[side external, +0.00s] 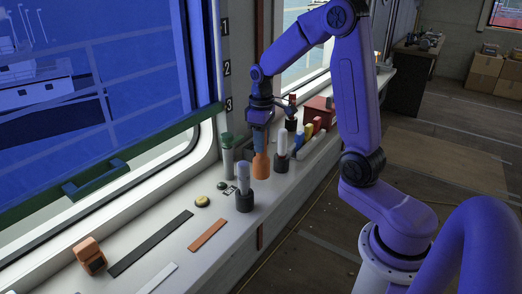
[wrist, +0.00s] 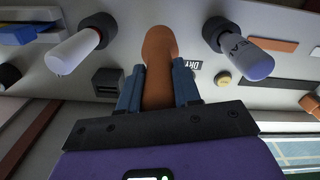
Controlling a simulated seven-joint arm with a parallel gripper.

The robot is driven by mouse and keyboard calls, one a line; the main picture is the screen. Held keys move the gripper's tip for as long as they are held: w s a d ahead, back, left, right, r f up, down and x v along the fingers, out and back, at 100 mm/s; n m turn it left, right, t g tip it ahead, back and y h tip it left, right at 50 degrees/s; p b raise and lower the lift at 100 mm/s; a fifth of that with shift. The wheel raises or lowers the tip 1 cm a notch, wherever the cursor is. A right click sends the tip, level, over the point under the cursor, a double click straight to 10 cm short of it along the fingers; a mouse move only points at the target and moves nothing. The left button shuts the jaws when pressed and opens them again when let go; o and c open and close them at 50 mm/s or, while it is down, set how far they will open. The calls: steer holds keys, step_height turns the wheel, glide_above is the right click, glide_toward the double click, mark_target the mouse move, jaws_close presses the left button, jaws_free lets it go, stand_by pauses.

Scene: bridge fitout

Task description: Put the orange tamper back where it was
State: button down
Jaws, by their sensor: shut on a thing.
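The orange tamper (side external: 261,167) is upright, low over the white window sill or on it; I cannot tell whether its base touches. My gripper (side external: 261,142) points down and is shut on its upper part. In the wrist view the tamper (wrist: 160,45) lies between the two blue fingers of my gripper (wrist: 158,72), with its wider end away from the camera. A small dark square-framed item (wrist: 107,82) and a partly covered printed label (wrist: 194,66) lie on the sill on either side of it.
Two cylinders in black holders stand close by: a grey one (side external: 243,177) in front and a white one (side external: 282,145) to the right. A green-capped bottle (side external: 227,158) stands at left. Coloured pieces and a red box (side external: 318,110) are farther back. Flat strips (side external: 150,243) lie in front.

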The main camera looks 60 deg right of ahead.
steer(key=shift+w+f, duration=0.2)
steer(key=shift+f, duration=1.65)
steer(key=c, duration=0.8)
jaws_free()
steer(key=shift+f, duration=0.1)
